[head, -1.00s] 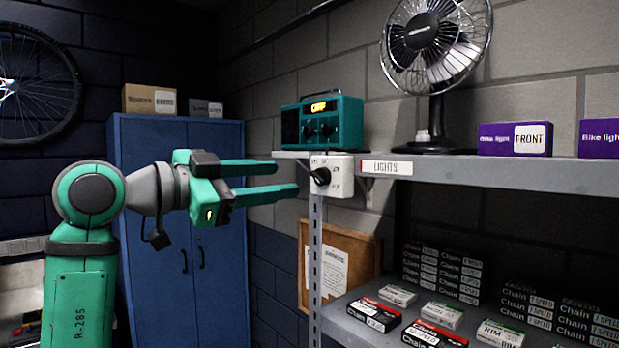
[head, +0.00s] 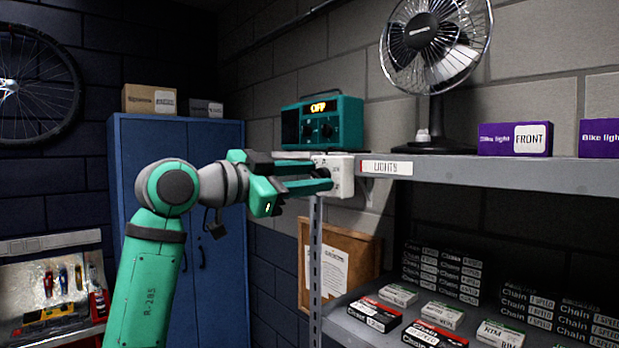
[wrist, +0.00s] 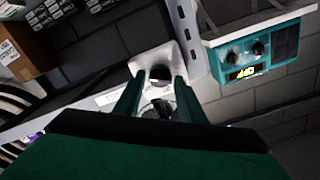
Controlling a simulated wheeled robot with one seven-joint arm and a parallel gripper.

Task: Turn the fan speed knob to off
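The fan (head: 435,45) stands on the upper shelf. The white control box (head: 346,177) is fixed at the shelf's left end, below the radio. Its dark knob, mostly hidden by my fingers in the head view, shows in the wrist view (wrist: 160,73) against the box's pale face. My gripper (head: 326,180) is at the box, its two green fingers apart, one on each side of the knob. In the wrist view the fingertips (wrist: 158,80) flank the knob; I cannot tell whether they touch it. The knob's pointer setting is not readable.
A teal radio (head: 322,123) with a lit display and two dials sits just above my gripper. The shelf edge (head: 480,174) and metal upright (head: 315,260) are close by. A blue cabinet (head: 160,230) stands behind my arm.

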